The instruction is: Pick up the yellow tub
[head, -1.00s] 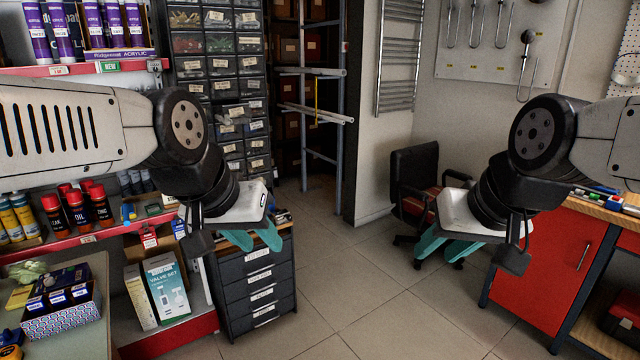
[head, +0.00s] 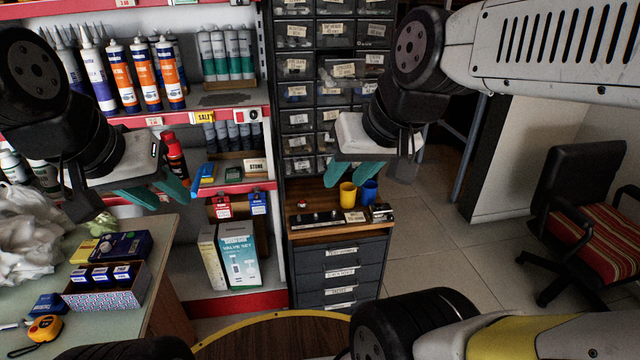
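The yellow tub (head: 348,195) is a small cup standing on top of the dark drawer cabinet, in the middle of the head view. A similar blue tub (head: 370,191) stands close to its right. My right gripper (head: 352,174) appears just above the yellow tub in the picture, with its teal fingers apart and nothing between them. How far it is from the tub in depth I cannot tell. My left gripper (head: 166,197) is open and empty at the left, in front of the shelves.
The cabinet top (head: 308,236) also holds a dark tray and labels. A wall of small drawers (head: 296,119) rises behind it. Shelves with tubes stand at the left, above a table (head: 150,262) with a patterned box (head: 105,292). An office chair (head: 580,200) stands right on open floor.

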